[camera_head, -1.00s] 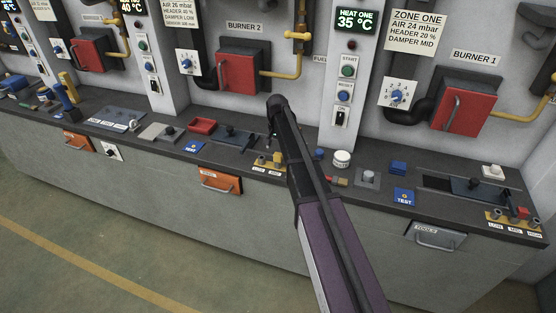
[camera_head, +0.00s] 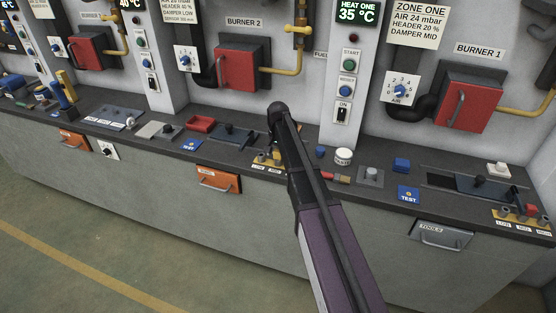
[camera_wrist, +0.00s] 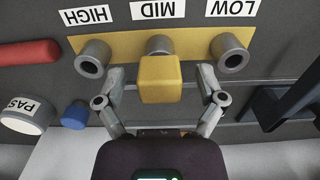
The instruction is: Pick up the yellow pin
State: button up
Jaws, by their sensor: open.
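The yellow pin (camera_wrist: 160,80), a block with a square top, stands at the MID socket (camera_wrist: 159,46) of a yellow plate (camera_wrist: 120,48) in the wrist view. The plate's labels read HIGH, MID and LOW and appear upside down. The two outer sockets are empty. My gripper (camera_wrist: 161,92) is open, with one finger on each side of the pin and visible gaps between. How deep the fingertips reach beside the pin is hard to tell. In the head view my arm hides the gripper and most of that plate.
A red cylinder (camera_wrist: 28,53), a white PAS jar (camera_wrist: 28,117) and a blue knob (camera_wrist: 75,115) lie left in the wrist view. A dark bracket (camera_wrist: 275,105) stands right. Another labelled socket plate (camera_head: 515,218) is at the bench's right end.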

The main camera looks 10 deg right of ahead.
jog(key=shift+f, duration=0.25)
dwell(0.4)
grip_shut()
